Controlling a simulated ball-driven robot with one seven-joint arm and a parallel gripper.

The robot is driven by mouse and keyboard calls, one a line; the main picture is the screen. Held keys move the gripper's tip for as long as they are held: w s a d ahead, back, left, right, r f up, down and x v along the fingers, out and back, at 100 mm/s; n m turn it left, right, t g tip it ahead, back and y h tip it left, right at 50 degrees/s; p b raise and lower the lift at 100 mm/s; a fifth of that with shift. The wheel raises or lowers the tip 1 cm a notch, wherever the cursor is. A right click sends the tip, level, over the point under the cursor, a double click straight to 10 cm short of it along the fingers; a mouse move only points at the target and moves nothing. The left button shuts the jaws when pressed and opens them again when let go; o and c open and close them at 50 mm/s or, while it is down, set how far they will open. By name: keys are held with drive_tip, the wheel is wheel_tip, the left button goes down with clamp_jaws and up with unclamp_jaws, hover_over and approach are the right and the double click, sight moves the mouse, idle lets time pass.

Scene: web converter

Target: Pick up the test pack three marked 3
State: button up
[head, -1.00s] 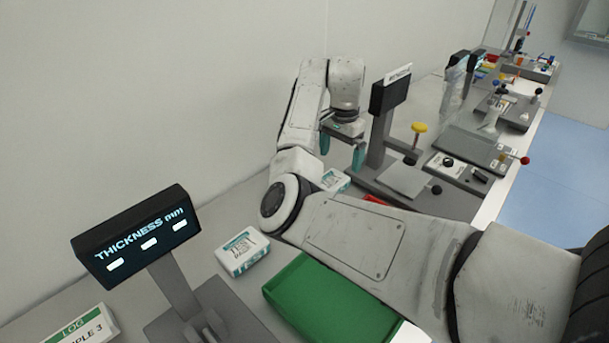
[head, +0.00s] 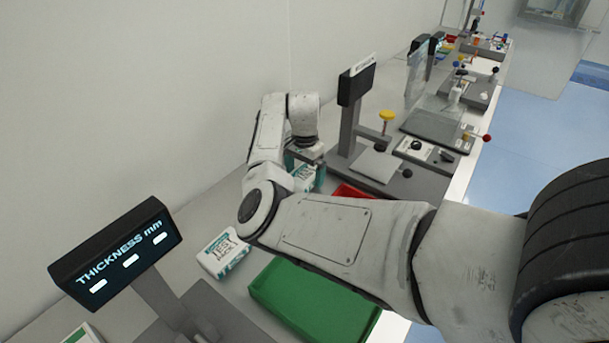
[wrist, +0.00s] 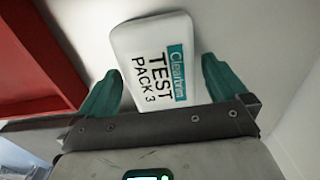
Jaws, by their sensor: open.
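The test pack three (wrist: 155,60) is a white pack with a teal label and the words "TEST PACK 3", seen in the wrist view. My gripper (wrist: 158,88) is open, with one teal finger on each side of the pack's near part. I cannot tell whether either finger touches it. In the head view my gripper (head: 304,163) is low over the same pack (head: 305,180), which my arm and gripper partly hide.
A red tray (wrist: 38,60) lies left of the pack in the wrist view. In the head view, another white test pack (head: 223,252) sits beside a green tray (head: 262,285) and the thickness display (head: 118,255). A grey stand (head: 350,125) rises right of my gripper.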

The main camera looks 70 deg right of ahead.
drive_tip(key=shift+f, duration=0.4)
drive_tip(key=c, duration=0.9)
drive_tip(key=shift+c, duration=0.3)
drive_tip(key=shift+r, duration=0.15)
